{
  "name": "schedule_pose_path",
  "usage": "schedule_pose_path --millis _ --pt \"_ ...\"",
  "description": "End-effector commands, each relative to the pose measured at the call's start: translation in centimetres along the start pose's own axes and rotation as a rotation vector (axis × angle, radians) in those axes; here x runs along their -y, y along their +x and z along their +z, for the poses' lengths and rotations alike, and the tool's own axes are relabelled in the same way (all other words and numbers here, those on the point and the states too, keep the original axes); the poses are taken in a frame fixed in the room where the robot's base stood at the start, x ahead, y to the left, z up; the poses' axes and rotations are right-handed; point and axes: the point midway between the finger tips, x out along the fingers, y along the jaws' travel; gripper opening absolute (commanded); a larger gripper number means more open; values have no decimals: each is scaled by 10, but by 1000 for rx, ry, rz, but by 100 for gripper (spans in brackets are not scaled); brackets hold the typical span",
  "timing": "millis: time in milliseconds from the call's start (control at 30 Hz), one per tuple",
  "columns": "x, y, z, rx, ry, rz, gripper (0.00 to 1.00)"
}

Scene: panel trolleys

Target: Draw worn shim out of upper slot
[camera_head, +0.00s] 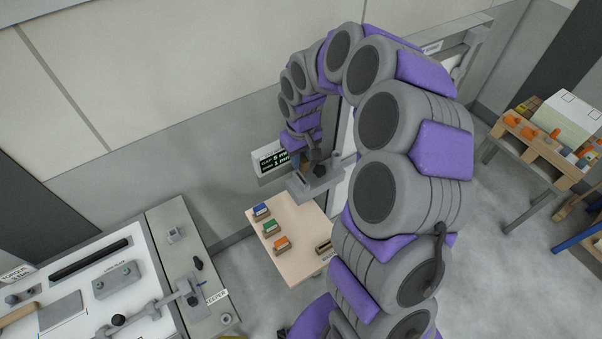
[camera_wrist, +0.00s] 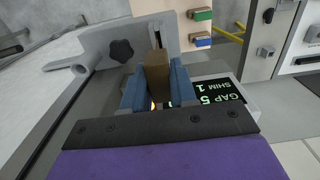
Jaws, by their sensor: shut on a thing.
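My gripper (camera_wrist: 157,78) has blue fingers shut on a brown block (camera_wrist: 157,66), which looks like the worn shim. The block stands between the fingers, in front of a grey bracket (camera_wrist: 110,42) with a dark knob and an upright slot. The block's far end lies against the slot area; I cannot tell how much of it is inside. In the head view my gripper (camera_head: 312,166) is at the grey bracket (camera_head: 322,182) by the wall, and the shim is hidden there.
A pale board (camera_head: 282,225) below the bracket holds blue (camera_head: 261,211), green (camera_head: 270,228) and orange (camera_head: 281,244) blocks and a brown holder (camera_head: 323,247). A gap and shim display (camera_head: 272,161) is beside the bracket. A tool bench (camera_head: 90,300) stands left; a wooden trolley (camera_head: 545,150) stands right.

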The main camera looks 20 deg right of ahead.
Motion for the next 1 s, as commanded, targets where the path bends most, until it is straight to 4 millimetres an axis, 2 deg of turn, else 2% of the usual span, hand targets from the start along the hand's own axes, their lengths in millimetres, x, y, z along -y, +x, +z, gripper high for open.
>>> schedule_pose_path --millis 600,1000 --pt "0 -30 -1 -6 0 1 0" --pt "0 -32 -1 -3 0 0 0"
